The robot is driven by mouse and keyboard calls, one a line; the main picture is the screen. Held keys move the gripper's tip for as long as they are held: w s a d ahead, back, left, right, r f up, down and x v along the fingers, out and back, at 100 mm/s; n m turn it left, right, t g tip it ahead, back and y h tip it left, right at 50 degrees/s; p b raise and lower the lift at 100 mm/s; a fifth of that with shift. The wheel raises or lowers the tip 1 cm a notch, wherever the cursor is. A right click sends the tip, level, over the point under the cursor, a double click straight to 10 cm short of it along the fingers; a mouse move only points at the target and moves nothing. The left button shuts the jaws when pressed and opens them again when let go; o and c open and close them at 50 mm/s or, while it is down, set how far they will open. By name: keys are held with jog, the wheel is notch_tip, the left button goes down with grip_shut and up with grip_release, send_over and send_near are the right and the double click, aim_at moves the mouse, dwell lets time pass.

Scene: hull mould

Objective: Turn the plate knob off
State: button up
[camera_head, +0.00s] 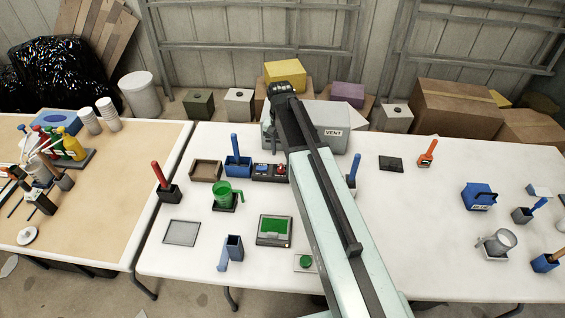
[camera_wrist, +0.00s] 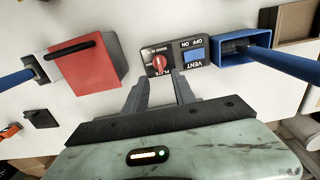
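A dark control panel (camera_head: 270,173) lies on the white table left of my arm. In the wrist view the panel (camera_wrist: 178,58) appears upside down and carries a red knob (camera_wrist: 159,63) marked for the plate. A blue vent switch (camera_wrist: 195,55) sits beside the knob. The knob (camera_head: 281,170) also shows in the head view; its setting is too small to tell. My gripper (camera_wrist: 162,82) is open and empty, its fingertips spread near the panel's edge by the knob. I cannot tell whether they touch the panel.
A blue holder (camera_wrist: 232,48) with a blue handle stands close beside the panel. A red box (camera_wrist: 84,68) with a black handle stands on its other side. A green cup (camera_head: 226,194) and a green-screened device (camera_head: 275,230) stand in front. A grey VENT box (camera_head: 325,126) is behind.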

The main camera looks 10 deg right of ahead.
aim_at(281, 166)
notch_tip(281, 166, down, 8)
jog(key=b, duration=0.7)
jog(key=shift+s+b, duration=0.1)
jog(key=shift+b, duration=0.3)
jog(key=shift+r, duration=0.1)
